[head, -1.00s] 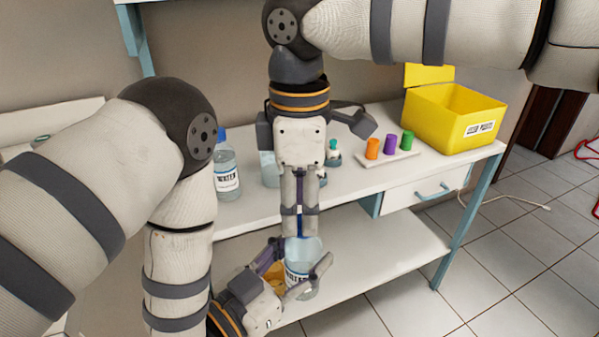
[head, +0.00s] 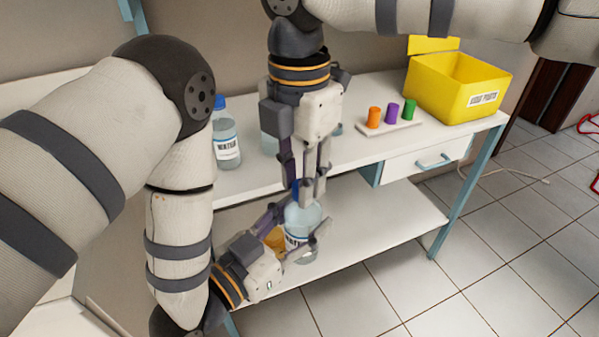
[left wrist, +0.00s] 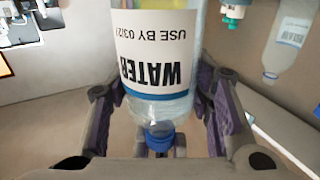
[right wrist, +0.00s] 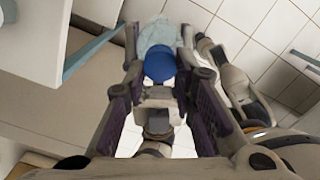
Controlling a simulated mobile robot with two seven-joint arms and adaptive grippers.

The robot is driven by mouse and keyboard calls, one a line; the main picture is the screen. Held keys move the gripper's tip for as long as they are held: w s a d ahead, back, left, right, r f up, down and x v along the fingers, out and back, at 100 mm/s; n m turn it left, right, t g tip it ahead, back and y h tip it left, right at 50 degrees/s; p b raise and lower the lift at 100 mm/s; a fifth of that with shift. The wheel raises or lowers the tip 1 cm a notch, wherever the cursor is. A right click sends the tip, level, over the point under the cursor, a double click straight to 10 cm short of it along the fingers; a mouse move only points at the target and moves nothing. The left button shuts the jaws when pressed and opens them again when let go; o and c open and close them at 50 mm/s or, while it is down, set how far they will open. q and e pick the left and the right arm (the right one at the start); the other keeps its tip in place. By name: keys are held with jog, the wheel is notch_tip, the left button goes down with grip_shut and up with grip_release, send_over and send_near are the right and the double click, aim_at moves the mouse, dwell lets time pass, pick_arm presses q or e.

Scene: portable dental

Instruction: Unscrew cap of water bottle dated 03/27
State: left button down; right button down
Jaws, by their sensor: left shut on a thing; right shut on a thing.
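The clear water bottle (head: 303,222) with a blue cap (right wrist: 160,65) is upright in front of the table. In the left wrist view its label (left wrist: 158,55) reads "WATER" and "USE BY 03/2", upside down; the last digit is cut off. My left gripper (head: 304,220) is shut on the bottle's body from the side. My right gripper (head: 301,190) points down from above and is shut on the blue cap. The cap sits at the bottle's neck; whether its thread is loose cannot be seen.
Another water bottle (head: 226,145) with a blue cap stands on the table (head: 350,160). A rack (head: 390,131) with orange, purple and green pieces and a yellow box (head: 455,95) are at the right. The lower shelf (head: 385,220) is mostly bare.

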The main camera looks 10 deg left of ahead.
pick_arm(q)
jog(key=shift+s+d, duration=0.15)
jog(key=shift+d, duration=0.05)
pick_arm(e)
jog(key=n, duration=0.4)
jog(key=shift+w+r, duration=0.1)
jog(key=shift+w, duration=0.05)
jog(key=n, duration=0.3)
jog(key=shift+n, duration=0.3)
jog(key=n, duration=0.4)
jog(key=shift+d, duration=0.15)
jog(key=n, duration=0.3)
jog(key=shift+n, duration=0.4)
jog(key=n, duration=0.3)
jog(key=shift+d+n, duration=0.15)
jog(key=shift+n, duration=0.15)
jog(key=n, duration=1.1)
jog(key=shift+w+d, duration=0.1)
jog(key=n, duration=0.3)
jog(key=shift+w+r+n, duration=0.1)
jog(key=shift+n, duration=0.3)
jog(key=n, duration=0.6)
jog(key=shift+w, duration=0.1)
jog(key=n, duration=0.4)
jog(key=shift+r, duration=0.15)
